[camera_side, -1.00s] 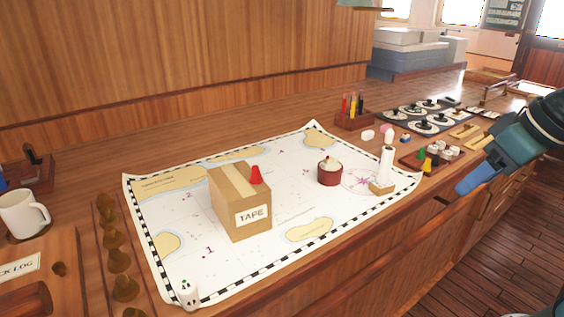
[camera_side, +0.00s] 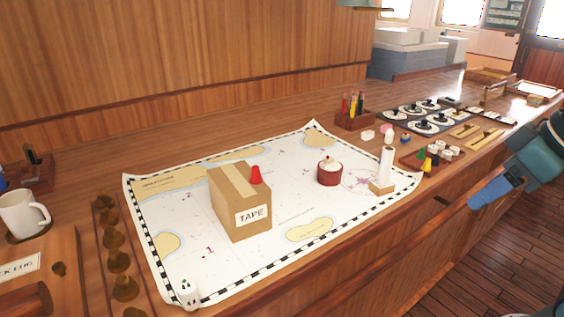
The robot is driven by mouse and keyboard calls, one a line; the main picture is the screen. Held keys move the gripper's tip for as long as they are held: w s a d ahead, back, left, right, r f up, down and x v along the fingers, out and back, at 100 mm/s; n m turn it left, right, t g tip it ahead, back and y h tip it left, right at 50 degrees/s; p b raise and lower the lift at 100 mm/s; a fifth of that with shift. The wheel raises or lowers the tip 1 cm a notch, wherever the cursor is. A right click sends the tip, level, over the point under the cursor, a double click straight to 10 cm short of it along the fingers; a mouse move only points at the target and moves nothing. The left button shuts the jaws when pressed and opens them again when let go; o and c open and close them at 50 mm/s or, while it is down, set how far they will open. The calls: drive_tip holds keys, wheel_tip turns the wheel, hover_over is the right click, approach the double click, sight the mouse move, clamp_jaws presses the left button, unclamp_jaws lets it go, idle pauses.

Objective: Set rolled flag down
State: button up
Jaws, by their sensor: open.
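A white upright roll (camera_side: 386,165), which looks like the rolled flag, stands on a small wooden block (camera_side: 381,187) at the right end of the chart. My gripper (camera_side: 482,197) is at the right edge of the view, beyond the counter's front edge and to the right of the roll, clear of it. It is open, and I see nothing held in it. Only its blue end shows clearly, and the gap between its fingers is hard to make out.
A round red container (camera_side: 329,174) stands left of the roll. The chart's front right is clear.

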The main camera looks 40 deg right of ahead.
drive_tip(key=w+d+r+m+t+y, duration=0.1)
drive_tip(key=w+r+m, duration=0.25)
drive_tip(key=w, duration=0.25)
drive_tip(key=w+d+r+m, duration=0.2)
drive_tip(key=w+r+m, duration=0.1)
drive_tip(key=w+m, duration=0.3)
drive_tip(key=w+d+m+t+y, duration=0.2)
drive_tip(key=w+d+m, duration=0.85)
drive_tip(key=w, duration=0.25)
drive_tip(key=d+f+m+t+y, duration=0.35)
drive_tip(key=d+m, duration=0.75)
drive_tip(key=d, duration=0.5)
drive_tip(key=shift+h, duration=0.55)
drive_tip(key=f, duration=1.6)
drive_tip(key=shift+w+f, duration=0.15)
drive_tip(key=shift+w, duration=0.15)
drive_tip(key=shift+f, duration=0.5)
